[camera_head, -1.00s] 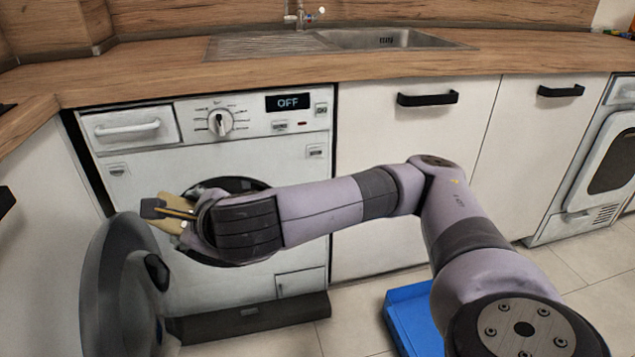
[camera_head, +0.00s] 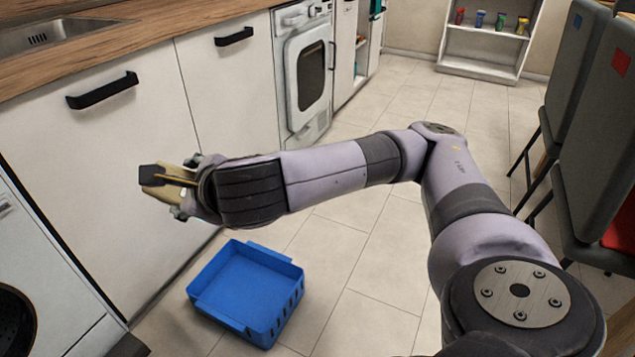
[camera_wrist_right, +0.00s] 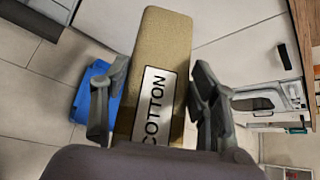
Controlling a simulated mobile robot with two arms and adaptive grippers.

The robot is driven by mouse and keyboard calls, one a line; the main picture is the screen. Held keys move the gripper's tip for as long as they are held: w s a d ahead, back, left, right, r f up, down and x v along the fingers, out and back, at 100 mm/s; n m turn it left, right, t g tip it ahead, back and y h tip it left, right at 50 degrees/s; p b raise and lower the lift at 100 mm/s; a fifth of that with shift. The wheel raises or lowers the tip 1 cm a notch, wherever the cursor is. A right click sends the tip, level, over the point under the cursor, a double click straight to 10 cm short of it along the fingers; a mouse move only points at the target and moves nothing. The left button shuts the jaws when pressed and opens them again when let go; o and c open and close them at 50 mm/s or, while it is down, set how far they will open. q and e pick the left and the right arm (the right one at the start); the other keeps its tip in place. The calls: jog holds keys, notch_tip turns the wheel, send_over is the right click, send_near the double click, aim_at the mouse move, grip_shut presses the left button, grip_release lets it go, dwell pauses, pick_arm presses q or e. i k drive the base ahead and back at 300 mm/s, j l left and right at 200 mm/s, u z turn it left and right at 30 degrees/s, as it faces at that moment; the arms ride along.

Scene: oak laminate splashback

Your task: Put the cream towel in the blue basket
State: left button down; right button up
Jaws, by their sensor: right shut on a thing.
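The cream towel (camera_wrist_right: 164,55) is a folded tan-cream bundle with a white label reading COTTON. My right gripper (camera_wrist_right: 160,100) is shut on it, with a finger on each side. In the head view the towel (camera_head: 160,190) shows only in part at the end of my right arm, beside the gripper (camera_head: 185,190). The blue basket (camera_head: 245,290) stands on the floor below and to the right of the gripper, and it looks empty. Part of the basket (camera_wrist_right: 92,95) also shows at the left of the wrist view. My left gripper is not in view.
White cabinets with black handles (camera_head: 104,90) line the left side under a wooden counter (camera_head: 130,38). A washing machine (camera_head: 45,270) is at the lower left. Grey chairs (camera_head: 590,130) stand at the right. The tiled floor (camera_head: 370,290) beside the basket is clear.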

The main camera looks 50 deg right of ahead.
aim_at(271, 296)
jog(key=i+z, duration=0.15)
jog(key=z, duration=0.3)
jog(key=i+j+z, duration=0.1)
jog(key=z, duration=0.35)
jog(key=i+j+z, duration=0.1)
jog(key=z, duration=0.35)
jog(key=j+z, duration=0.25)
jog(key=z, duration=0.2)
jog(key=i, duration=0.05)
